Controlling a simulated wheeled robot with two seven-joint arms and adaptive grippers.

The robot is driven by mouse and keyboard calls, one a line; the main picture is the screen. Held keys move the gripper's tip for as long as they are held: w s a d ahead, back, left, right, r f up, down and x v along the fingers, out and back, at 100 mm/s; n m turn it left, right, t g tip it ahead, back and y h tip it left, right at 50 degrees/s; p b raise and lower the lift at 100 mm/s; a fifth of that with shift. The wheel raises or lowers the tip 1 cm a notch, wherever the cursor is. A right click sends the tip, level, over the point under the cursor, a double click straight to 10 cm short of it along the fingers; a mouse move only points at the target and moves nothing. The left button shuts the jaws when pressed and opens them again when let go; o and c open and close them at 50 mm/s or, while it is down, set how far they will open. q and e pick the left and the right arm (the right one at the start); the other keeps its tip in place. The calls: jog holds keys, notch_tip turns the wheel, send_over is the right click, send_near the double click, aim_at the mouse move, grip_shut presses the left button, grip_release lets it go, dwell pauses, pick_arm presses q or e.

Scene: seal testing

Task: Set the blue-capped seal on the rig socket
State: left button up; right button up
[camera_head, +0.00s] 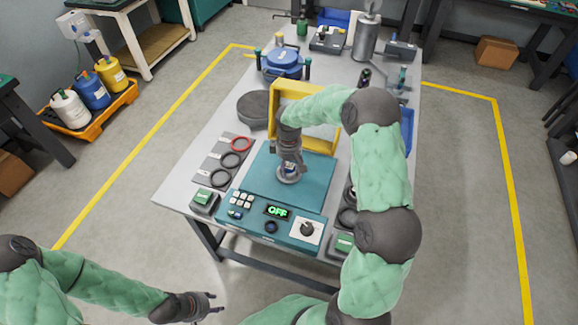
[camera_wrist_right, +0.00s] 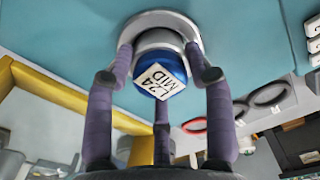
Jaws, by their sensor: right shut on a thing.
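In the head view my right gripper (camera_head: 289,168) points down over the socket (camera_head: 288,180) on the teal rig (camera_head: 262,178) and hides the seal. My left gripper (camera_head: 208,305) is open and empty, off the table's near edge.
A yellow frame (camera_head: 327,137) stands at the back of the rig, close to my right arm. A red ring (camera_head: 241,137) and dark rings lie left of the rig. The rig's display (camera_head: 277,211) reads OFF. A blue device (camera_head: 283,61) stands farther back on the table.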

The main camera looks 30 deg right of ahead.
aim_at(289, 165)
jog(key=shift+f, duration=0.1)
jog(key=o, duration=1.5)
notch_tip(289, 165, up, 12)
jog(key=p, duration=0.2)
jog(key=shift+p, duration=0.35)
